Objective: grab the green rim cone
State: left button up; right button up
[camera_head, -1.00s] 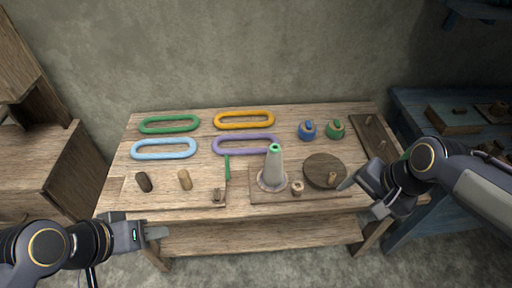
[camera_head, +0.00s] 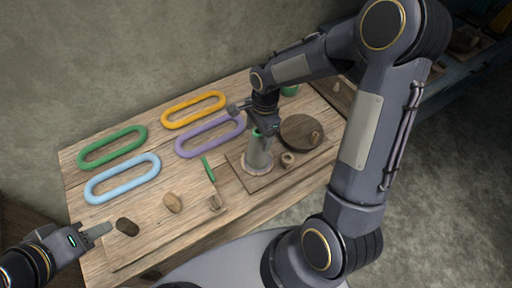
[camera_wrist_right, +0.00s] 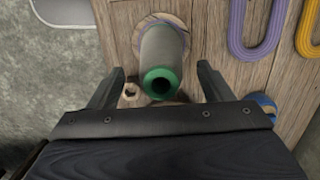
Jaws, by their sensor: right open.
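The cone (camera_head: 258,155) is grey with a green rim at its top and stands upright on a round base on a wooden board. In the right wrist view the green rim (camera_wrist_right: 161,84) faces the camera, with the grey body behind it. My right gripper (camera_wrist_right: 160,78) is open, with one finger on each side of the cone's top and a gap to both. In the head view my right gripper (camera_head: 254,115) is above the cone and partly hides the top. My left gripper (camera_head: 98,232) is at the table's front left, away from the cone; its opening is unclear.
Green (camera_head: 112,147), light blue (camera_head: 122,179), orange (camera_head: 194,109) and purple (camera_head: 210,135) loops lie on the table. A round dark disc (camera_head: 301,131) and a small wooden ring (camera_head: 287,160) are right of the cone. A green stick (camera_head: 208,168) lies left of it.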

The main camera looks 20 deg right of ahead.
jog(key=shift+a+f, duration=0.15)
jog(key=shift+f, duration=0.6)
jog(key=shift+a+f, duration=0.1)
jog(key=shift+f, duration=0.65)
jog(key=shift+c, duration=0.4)
jog(key=c, duration=1.4)
